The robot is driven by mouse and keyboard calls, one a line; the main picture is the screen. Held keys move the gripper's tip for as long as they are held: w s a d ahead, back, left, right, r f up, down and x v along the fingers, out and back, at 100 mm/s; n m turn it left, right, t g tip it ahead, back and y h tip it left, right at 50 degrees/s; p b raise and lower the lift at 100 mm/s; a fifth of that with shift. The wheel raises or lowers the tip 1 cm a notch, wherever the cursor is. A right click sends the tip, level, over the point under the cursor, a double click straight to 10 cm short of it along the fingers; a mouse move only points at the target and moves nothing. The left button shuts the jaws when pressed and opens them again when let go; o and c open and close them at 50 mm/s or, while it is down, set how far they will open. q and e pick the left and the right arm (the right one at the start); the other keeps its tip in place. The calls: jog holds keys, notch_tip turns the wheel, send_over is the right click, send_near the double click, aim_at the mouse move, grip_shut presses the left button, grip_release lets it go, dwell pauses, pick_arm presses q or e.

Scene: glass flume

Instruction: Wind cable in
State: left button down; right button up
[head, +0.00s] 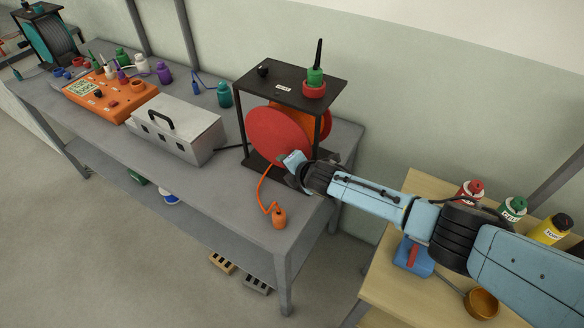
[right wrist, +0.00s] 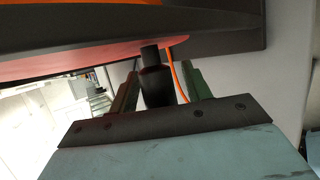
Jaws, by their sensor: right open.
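The cable reel is a red disc (head: 275,135) with an orange drum in a black frame (head: 290,88) on the grey bench. Its orange cable (head: 262,190) hangs from the reel to an orange plug (head: 279,218) near the bench's front edge. My right gripper (head: 293,160) is at the lower front of the disc. In the right wrist view, a black crank handle (right wrist: 157,82) stands between its parted fingers, below the red disc face (right wrist: 105,58). The orange cable (right wrist: 178,75) passes behind the handle. In the head view my wrist hides the handle. My left gripper is not in view.
A grey metal box (head: 178,130) with a black handle stands left of the reel. An orange panel (head: 108,97) and several small bottles lie beyond. A red and green stack (head: 315,80) stands on the frame top. A wooden table (head: 425,190) with bottles is at right.

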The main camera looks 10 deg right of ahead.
jog(key=shift+s+d+r, duration=0.2)
jog(key=shift+s+r, duration=0.05)
jog(key=shift+s, duration=0.1)
jog(key=p+v, duration=0.2)
jog(key=v, duration=1)
jog(key=shift+r+p, duration=0.15)
jog(key=shift+p, duration=0.15)
jog(key=shift+s, duration=0.1)
